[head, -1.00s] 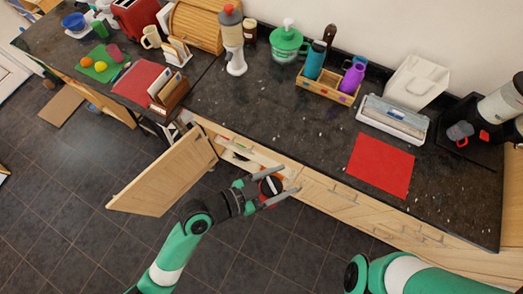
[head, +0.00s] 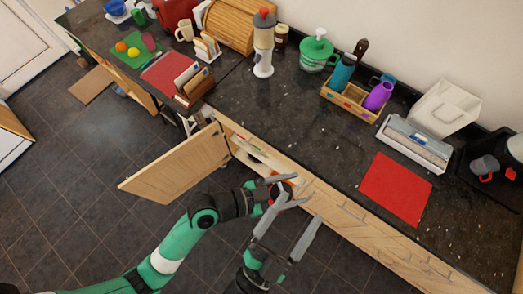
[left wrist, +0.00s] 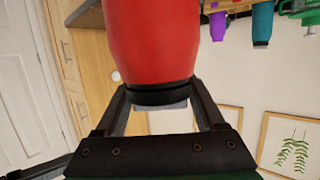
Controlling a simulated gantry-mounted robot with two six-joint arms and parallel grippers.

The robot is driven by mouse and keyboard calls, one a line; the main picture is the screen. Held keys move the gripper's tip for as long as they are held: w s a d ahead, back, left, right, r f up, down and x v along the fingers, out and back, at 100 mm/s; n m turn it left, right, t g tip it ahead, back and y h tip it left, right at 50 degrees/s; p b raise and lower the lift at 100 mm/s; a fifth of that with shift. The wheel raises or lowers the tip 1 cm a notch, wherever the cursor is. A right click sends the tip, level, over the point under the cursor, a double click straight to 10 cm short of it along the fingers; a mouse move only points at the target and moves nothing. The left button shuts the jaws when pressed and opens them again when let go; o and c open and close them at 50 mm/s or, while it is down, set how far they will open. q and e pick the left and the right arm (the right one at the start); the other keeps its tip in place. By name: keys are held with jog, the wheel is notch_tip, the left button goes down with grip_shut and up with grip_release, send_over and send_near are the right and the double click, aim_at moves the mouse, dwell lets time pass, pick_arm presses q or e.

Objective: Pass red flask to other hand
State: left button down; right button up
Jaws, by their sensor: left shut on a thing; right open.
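The red flask shows large in the left wrist view (left wrist: 152,42), with a black band at its near end. My left gripper's fingers (left wrist: 158,112) are shut on it at that end. In the head view my left gripper (head: 300,188) holds the flask (head: 286,187) in front of the counter, over the floor side. The flask is largely hidden there by the fingers. My right gripper (head: 301,207) is just below it, open and empty, its fingers pointing up toward the flask. One right fingertip overlaps the left gripper in the picture; I cannot tell whether they touch.
An open wooden cabinet door (head: 178,170) stands left of the grippers, and an open drawer (head: 255,153) lies just behind them. The dark counter (head: 320,150) holds a red mat (head: 396,189), a wooden caddy with bottles (head: 350,102) and a grey-white dispenser (head: 264,45).

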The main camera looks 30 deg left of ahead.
jog(key=s+d+f+n+g, duration=0.1)
jog(key=s+f+g, duration=0.1)
jog(key=f, duration=0.3)
jog(key=s+d+f+n+g, duration=0.1)
jog(key=s+d+f+n, duration=0.1)
jog(key=f, duration=0.4)
pick_arm(q)
jog(key=shift+r, duration=0.1)
pick_arm(e)
jog(key=s+a+f+n+g+y, duration=0.2)
jog(key=a+f+n+g, duration=0.1)
jog(key=a+f, duration=0.2)
jog(key=shift+a+f+n+g, duration=0.35)
jog(key=shift+a+n+g, duration=0.05)
jog(key=shift+a, duration=0.6)
jog(key=shift+w, duration=0.1)
jog(key=x, duration=1.1)
jog(key=shift+w, duration=0.4)
jog(key=shift+f, duration=0.1)
jog(key=c, duration=1.4)
pick_arm(q)
grip_release()
pick_arm(e)
jog(key=shift+a, duration=0.1)
jog(key=shift+c, duration=0.6)
